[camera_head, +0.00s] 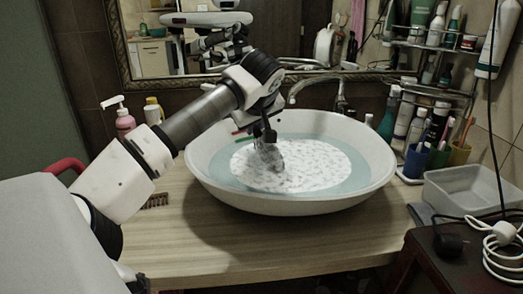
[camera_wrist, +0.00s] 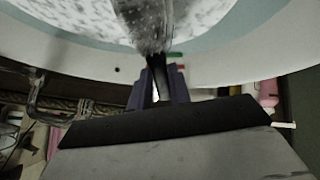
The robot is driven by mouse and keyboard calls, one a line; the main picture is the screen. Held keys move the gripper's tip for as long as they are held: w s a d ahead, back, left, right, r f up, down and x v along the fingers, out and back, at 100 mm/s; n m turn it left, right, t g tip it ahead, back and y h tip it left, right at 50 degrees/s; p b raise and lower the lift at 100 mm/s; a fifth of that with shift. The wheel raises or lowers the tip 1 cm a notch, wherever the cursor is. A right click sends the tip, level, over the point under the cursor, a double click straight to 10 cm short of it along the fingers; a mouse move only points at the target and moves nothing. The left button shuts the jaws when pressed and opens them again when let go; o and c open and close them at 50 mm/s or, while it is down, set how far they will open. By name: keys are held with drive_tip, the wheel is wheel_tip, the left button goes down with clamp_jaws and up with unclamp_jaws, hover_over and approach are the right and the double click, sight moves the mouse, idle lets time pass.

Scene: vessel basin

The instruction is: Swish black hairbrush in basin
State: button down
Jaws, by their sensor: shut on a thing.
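The white basin (camera_head: 213,172) stands on the wooden counter, with bluish water and a round patch of white foam inside. My gripper (camera_head: 266,138) is over the basin, pointing down, and is shut on the handle of the black hairbrush. The brush head (camera_head: 269,157) is down at the foam and looks greyish, partly covered by suds. In the wrist view, my gripper's fingers (camera_wrist: 158,92) close around the dark handle, and the hairbrush (camera_wrist: 148,22) extends away over the foam. How deep the brush head sits is hard to tell.
A faucet (camera_head: 318,80) stands behind the basin, below the mirror. Pink (camera_head: 124,122) and yellow bottles stand behind my arm. Cups with toothbrushes (camera_head: 438,155), a rack of bottles and a clear tray (camera_head: 470,187) crowd the right side. The counter's front (camera_head: 230,245) is clear.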

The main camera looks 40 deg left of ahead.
sight(255, 132)
wheel_tip(255, 132, up, 10)
drive_tip(key=p, duration=0.7)
drive_tip(key=shift+r, duration=0.2)
drive_tip(key=shift+r, duration=0.1)
idle(0.8)
wheel_tip(255, 132, up, 3)
drive_tip(key=shift+f+p, duration=0.1)
drive_tip(key=shift+p, duration=1.15)
